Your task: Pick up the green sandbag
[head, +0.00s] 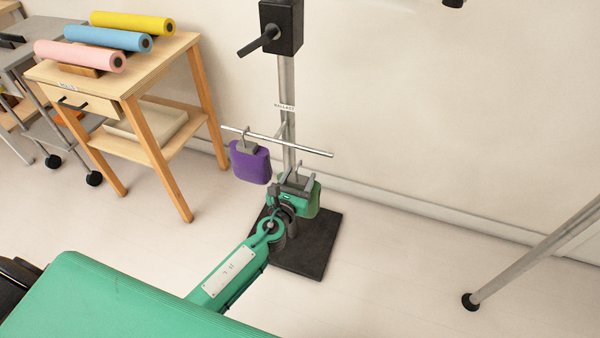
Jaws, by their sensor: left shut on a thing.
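The gripper and wrist hide the sandbag's left side. I cannot tell whether its hook still rests on the bar. A purple sandbag (250,163) hangs from the left part of the same metal crossbar (310,149). My right gripper is not in view.
The stand's pole (287,82) rises from a black base plate (318,245), with a black clamp (282,27) above. A wooden table (186,50) with paper rolls is at left. A slanted metal leg (535,252) is at right. Floor between is clear.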

